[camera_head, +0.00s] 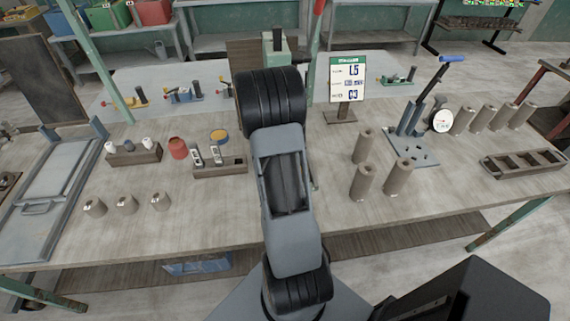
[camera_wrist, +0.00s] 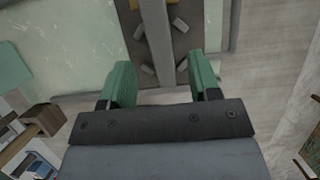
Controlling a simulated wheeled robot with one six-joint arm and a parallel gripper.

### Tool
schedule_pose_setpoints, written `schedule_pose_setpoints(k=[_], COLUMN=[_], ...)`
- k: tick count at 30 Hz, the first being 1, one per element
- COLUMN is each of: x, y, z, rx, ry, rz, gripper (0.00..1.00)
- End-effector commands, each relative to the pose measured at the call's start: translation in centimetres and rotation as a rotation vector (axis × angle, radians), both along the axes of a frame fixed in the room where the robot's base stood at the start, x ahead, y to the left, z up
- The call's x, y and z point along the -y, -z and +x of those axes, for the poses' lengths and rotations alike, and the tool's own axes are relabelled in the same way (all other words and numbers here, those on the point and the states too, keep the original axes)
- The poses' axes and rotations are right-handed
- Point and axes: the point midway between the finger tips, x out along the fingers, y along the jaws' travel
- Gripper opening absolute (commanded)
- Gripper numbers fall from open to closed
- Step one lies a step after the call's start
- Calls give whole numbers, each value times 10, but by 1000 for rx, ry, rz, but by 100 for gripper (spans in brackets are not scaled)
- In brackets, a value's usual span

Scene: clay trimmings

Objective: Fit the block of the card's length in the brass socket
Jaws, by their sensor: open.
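A white card with a green header (camera_head: 348,78) stands on a small base near the middle of the bench; its top line looks like L5 and its small print is hard to read. My gripper (camera_wrist: 160,70) is open and empty in the wrist view. Beyond its fingers are a dark strip with several small grey pieces (camera_wrist: 181,26) and a partly cut-off ochre item (camera_wrist: 157,17). I cannot identify the brass socket.
A blue-grey stand with a lever (camera_head: 411,145) and a round dial (camera_head: 441,120) stand right of the card. A compartmented wooden tray (camera_head: 525,163) lies at far right. The front middle-left bench is clear.

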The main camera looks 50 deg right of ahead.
Motion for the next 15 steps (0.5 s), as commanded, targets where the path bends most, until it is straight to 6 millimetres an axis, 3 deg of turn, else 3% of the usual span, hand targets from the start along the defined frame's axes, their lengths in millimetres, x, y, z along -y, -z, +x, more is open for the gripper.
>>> schedule_pose_setpoints(k=[5,15], x=[3,15], y=[7,45], z=[-3,-14], rx=[-2,-2], ry=[2,1], rz=[0,2], gripper=[56,56])
